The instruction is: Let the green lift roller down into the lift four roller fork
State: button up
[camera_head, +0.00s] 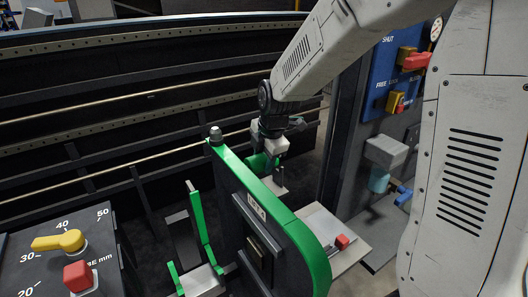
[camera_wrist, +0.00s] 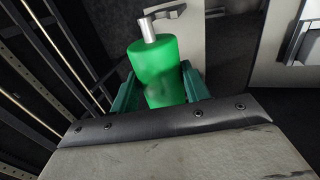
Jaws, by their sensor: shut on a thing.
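The green lift roller (camera_wrist: 155,68) stands out clearly in the wrist view, with a bright metal pin at its upper end. My gripper (camera_wrist: 160,92) is shut on it, with one dark teal finger on each side of its lower part. In the head view my gripper (camera_head: 268,160) is behind the green-edged lift four panel (camera_head: 255,210), and only a bit of green shows there. The panel hides what lies below. I cannot clearly make out the lift four roller fork. Whether the roller touches anything besides my fingers is hidden.
A pale plate (camera_wrist: 182,38) lies just beyond the roller. Green-edged brackets (camera_head: 201,225) stand left of the panel. A control box with a yellow knob (camera_head: 60,241) is at lower left, a blue switch board (camera_head: 398,68) at right. Dark rails (camera_head: 130,100) run behind.

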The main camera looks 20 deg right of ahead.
jog(key=shift+f, duration=2.15)
jog(key=o, duration=1.2)
jog(key=v, duration=0.7)
jog(key=shift+r, duration=0.35)
jog(key=shift+s, duration=0.15)
